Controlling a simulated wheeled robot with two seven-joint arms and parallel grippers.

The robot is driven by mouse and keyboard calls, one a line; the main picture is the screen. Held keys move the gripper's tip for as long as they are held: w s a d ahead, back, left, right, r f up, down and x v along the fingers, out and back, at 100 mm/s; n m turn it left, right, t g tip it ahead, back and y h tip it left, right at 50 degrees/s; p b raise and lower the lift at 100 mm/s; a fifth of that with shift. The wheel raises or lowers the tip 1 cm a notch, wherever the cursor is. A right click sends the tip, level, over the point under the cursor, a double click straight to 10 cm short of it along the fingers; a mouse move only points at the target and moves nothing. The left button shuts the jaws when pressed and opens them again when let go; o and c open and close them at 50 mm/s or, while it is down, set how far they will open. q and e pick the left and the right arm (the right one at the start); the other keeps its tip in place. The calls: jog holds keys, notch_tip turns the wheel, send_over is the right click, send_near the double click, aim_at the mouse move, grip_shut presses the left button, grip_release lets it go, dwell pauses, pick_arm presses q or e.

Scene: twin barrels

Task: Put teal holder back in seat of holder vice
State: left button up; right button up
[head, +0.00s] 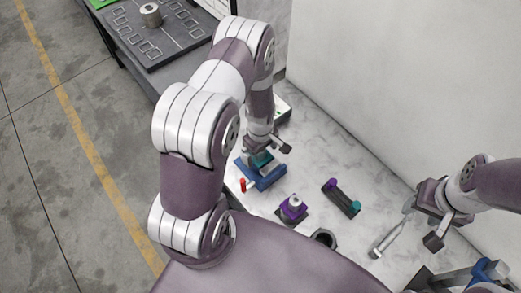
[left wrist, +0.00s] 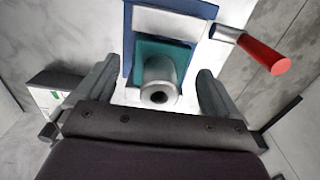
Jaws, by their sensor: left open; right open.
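The teal holder (left wrist: 150,50) shows in the left wrist view with a grey hollow cylinder (left wrist: 160,82) at its middle. It lies within the outline of the blue holder vice (left wrist: 180,7), which has a red handle (left wrist: 265,58) on its right. In the head view the teal holder (head: 260,158) is at the blue vice (head: 266,179), partly hidden by my left gripper (head: 264,148). My left gripper (left wrist: 157,82) is open, one finger on each side of the cylinder, with visible gaps. I cannot tell whether the holder is fully seated. My right gripper (head: 421,221) is open at the right.
A purple holder (head: 292,208) with a grey cylinder stands in front of the vice. A dark block (head: 342,199) with purple and teal ends, a black ring (head: 324,238) and a silver tool (head: 387,238) are nearby. Another blue device (head: 489,270) stands lower right. A pale wall bounds the table.

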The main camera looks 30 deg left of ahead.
pick_arm(q)
jog(key=shift+r, duration=0.4)
notch_tip(320, 180, up, 12)
jog(key=b, duration=0.3)
